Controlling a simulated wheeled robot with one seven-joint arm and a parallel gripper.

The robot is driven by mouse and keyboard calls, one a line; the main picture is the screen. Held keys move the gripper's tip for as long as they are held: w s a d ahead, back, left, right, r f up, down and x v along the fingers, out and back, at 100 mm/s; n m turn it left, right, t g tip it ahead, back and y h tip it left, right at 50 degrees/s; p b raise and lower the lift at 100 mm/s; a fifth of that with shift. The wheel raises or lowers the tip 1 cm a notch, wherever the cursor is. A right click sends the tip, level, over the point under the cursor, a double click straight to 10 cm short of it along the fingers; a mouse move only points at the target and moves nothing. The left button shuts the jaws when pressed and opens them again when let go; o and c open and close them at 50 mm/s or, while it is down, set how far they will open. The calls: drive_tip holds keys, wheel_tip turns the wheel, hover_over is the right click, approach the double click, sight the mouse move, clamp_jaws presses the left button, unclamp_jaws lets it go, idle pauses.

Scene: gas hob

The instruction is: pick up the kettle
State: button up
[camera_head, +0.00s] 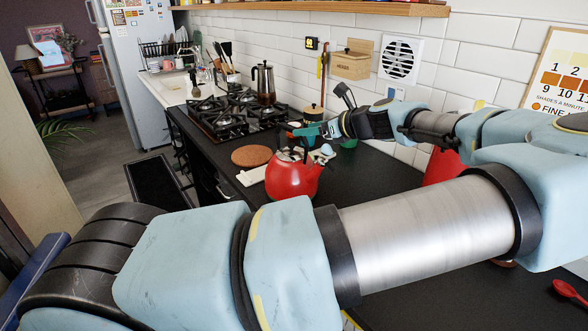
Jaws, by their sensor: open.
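The red kettle (292,181) stands upright on the black counter, in front of the gas hob and near the counter's left edge. Its upper part and handle are partly hidden by my gripper. My gripper (297,134) is open, with teal fingers just above the kettle, around the height of its handle. From this one view I cannot tell whether the fingers touch the handle or lie on either side of it.
A cork mat (251,155) and a white board lie left of the kettle. The gas hob (232,116) and a coffee pot (263,83) are behind. A red object (440,166) is partly hidden behind my arm. A red spoon (570,291) lies at right.

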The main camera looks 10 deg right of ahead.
drive_tip(key=p+x, duration=0.2)
drive_tip(key=x, duration=0.2)
drive_tip(key=shift+w+a, duration=0.25)
drive_tip(key=shift+a, duration=0.15)
drive_tip(key=shift+w+a+f, duration=0.2)
drive_tip(key=shift+w+f, duration=0.15)
drive_tip(key=shift+f, duration=0.05)
clamp_jaws()
idle(0.7)
drive_tip(key=shift+r, duration=0.15)
